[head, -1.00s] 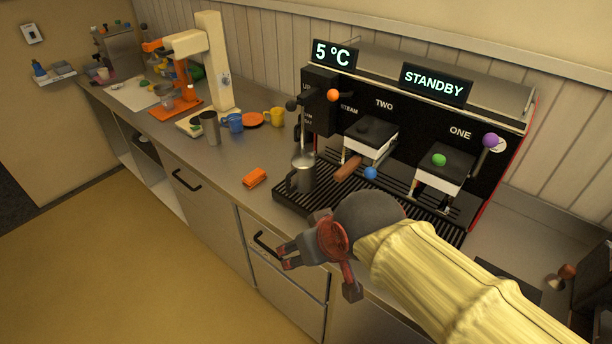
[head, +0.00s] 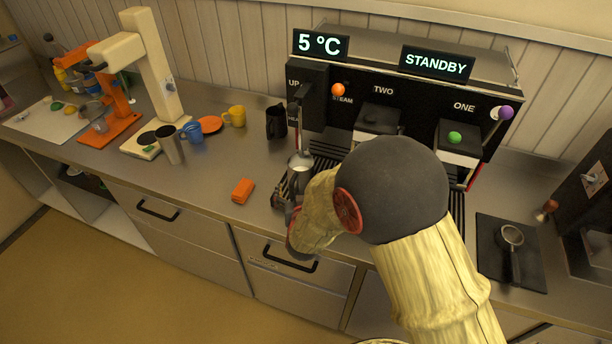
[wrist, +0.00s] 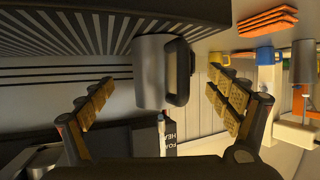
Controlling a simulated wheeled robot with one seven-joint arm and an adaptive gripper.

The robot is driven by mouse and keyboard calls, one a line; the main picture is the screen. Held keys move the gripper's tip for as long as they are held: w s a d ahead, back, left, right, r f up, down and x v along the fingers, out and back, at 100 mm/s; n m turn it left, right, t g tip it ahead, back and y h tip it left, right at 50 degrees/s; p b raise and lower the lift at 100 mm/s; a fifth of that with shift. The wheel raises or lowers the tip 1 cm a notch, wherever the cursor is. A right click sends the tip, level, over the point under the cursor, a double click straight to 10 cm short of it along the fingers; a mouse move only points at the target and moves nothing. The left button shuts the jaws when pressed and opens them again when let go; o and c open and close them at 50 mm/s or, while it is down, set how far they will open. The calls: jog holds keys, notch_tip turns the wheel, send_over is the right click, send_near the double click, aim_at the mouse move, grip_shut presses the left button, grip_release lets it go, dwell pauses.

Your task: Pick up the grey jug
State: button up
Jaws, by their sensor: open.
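The grey jug (head: 298,181) stands at the left end of the coffee machine's drip tray, below the steam wand, partly hidden by my arm in the head view. In the wrist view the grey jug (wrist: 151,70) shows large, with its dark handle (wrist: 180,72) on the right side. My gripper (wrist: 160,82) is open, with one finger on each side of the jug in that view. Gaps show between the fingers and the jug. In the head view my gripper is mostly hidden behind my own wrist.
The coffee machine (head: 378,62) stands behind. An orange cloth (head: 243,190) lies left of the jug. The counter front left is clear.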

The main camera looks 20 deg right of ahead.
aim_at(301, 183)
jog(key=shift+x, duration=1.2)
jog(key=x, duration=0.2)
jog(key=b+x, duration=0.1)
jog(key=x, duration=0.2)
jog(key=shift+w+d+r, duration=0.15)
jog(key=shift+w+d, duration=0.1)
jog(key=c, duration=0.3)
jog(key=c, duration=1.1)
jog(key=shift+r, duration=0.1)
